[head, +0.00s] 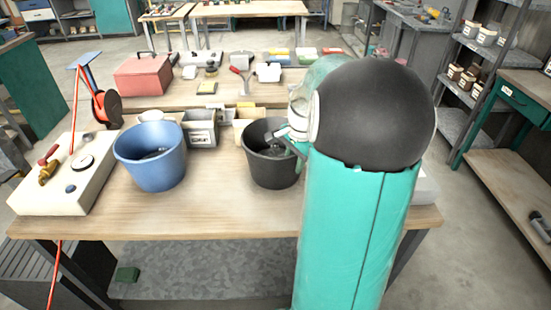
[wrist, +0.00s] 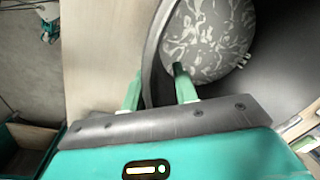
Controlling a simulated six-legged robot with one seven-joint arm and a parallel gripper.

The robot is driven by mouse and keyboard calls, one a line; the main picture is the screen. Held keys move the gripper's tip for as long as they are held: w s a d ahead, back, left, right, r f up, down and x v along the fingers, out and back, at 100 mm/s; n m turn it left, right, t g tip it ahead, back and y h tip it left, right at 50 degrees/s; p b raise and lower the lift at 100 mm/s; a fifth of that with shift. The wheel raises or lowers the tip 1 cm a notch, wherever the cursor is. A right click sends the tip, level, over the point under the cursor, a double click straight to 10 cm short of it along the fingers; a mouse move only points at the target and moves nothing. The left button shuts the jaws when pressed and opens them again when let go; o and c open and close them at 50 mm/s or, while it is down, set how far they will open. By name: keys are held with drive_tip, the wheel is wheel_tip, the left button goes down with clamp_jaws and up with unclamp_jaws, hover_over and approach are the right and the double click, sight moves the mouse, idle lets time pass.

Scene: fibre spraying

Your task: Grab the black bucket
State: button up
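The black bucket (head: 268,173) stands upright on the wooden table, right of the blue bucket. My teal arm reaches over the table from the right front and hides part of the black bucket's right side. My gripper (head: 297,144) is at its right rim. In the wrist view, my gripper (wrist: 158,72) straddles the wall of the black bucket (wrist: 151,60), one finger outside and one inside. A gap shows between the inner finger and the wall, so the gripper looks open. Something grey with pale marks lies inside the bucket.
The blue bucket (head: 150,158) stands to the left, beside a white box (head: 68,180) with fittings. Small grey bins (head: 201,130) stand just behind the buckets. A red toolbox (head: 142,75) sits on the table behind. The table front is clear.

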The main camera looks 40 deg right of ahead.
drive_tip(key=shift+f, duration=0.25)
clamp_jaws()
drive_tip(key=shift+w+r, duration=0.1)
idle(1.2)
